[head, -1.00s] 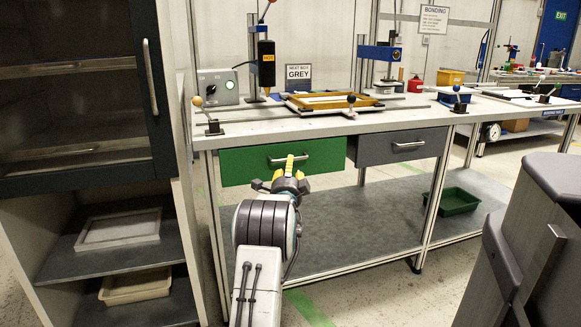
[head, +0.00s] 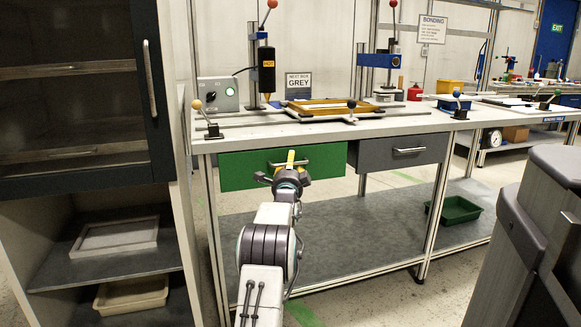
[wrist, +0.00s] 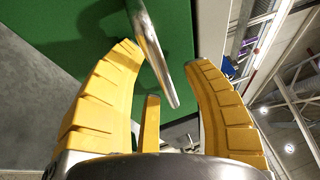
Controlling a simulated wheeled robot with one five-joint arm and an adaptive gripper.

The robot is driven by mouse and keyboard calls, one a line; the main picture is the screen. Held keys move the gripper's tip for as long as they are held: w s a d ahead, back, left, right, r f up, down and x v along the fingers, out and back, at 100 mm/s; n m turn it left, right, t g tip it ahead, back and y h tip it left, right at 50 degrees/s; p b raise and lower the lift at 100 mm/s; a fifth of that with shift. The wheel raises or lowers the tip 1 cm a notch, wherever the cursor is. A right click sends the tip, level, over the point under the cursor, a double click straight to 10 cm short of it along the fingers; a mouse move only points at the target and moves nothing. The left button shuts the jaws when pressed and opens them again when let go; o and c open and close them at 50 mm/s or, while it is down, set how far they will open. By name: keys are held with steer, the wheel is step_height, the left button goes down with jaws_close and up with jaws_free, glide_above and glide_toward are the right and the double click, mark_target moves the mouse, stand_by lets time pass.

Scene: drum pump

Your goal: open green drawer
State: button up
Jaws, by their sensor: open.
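The green drawer (head: 237,170) is under the bench top, left of a grey drawer, and looks closed. Its metal bar handle (head: 272,164) is partly hidden behind my gripper (head: 291,167) in the head view.
The grey drawer (head: 405,150) is to the right. The bench top (head: 330,128) above carries presses and a yellow frame. A dark cabinet (head: 80,95) stands close on the left. The lower shelf (head: 350,240) is mostly bare, with a green tray (head: 458,210) at its right.

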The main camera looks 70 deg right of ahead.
steer(key=shift+o, duration=0.2)
jaws_close()
stand_by(0.3)
